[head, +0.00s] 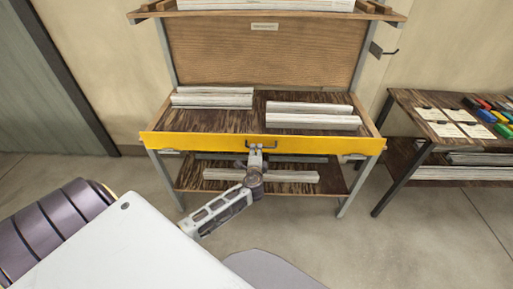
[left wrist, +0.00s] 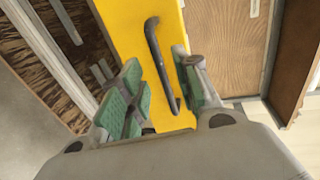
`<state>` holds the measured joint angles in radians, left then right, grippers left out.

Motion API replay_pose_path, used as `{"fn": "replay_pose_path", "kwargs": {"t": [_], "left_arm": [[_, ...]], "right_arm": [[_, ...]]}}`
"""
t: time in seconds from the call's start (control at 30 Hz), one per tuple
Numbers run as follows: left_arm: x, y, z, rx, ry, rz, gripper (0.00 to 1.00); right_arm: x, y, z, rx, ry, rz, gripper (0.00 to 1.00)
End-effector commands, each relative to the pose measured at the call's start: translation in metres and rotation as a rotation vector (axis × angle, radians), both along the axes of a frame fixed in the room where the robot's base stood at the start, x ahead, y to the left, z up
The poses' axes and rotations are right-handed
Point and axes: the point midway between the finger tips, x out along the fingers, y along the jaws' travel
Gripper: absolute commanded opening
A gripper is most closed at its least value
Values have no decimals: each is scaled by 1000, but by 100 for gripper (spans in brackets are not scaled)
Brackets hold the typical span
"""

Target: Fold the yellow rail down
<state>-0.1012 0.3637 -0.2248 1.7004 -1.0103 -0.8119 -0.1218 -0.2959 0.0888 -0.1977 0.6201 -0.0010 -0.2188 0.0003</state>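The yellow rail (head: 200,142) runs across the front edge of the bench top, its broad face toward me. A dark bar handle (left wrist: 161,65) is fixed at its middle. In the head view my left gripper (head: 256,152) is at this handle, partly covering it. In the left wrist view the rail (left wrist: 120,25) fills the middle, and the handle lies between the green-padded fingers of my left gripper (left wrist: 165,82). The fingers are apart, with gaps beside the handle. My right gripper is not in view.
White profile stacks (head: 212,98) (head: 312,115) lie on the bench top (head: 258,98) behind the rail. A lower shelf (head: 190,178) holds more profiles. A side table (head: 405,97) with cards and coloured items stands at the right. The floor before the bench is clear.

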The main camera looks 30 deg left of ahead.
Motion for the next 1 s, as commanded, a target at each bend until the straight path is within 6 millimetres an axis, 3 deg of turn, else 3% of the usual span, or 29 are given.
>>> {"fn": "replay_pose_path", "kwargs": {"t": [0.4, 0.9, 1.0], "left_arm": [[31, 19, -7, 1, 0, -1, 32], [36, 22, -9, 0, 0, 0, 32], [36, 22, -9, 0, 0, 0, 19]], "right_arm": [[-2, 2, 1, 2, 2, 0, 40], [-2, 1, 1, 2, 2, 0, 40], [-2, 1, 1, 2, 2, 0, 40]]}}
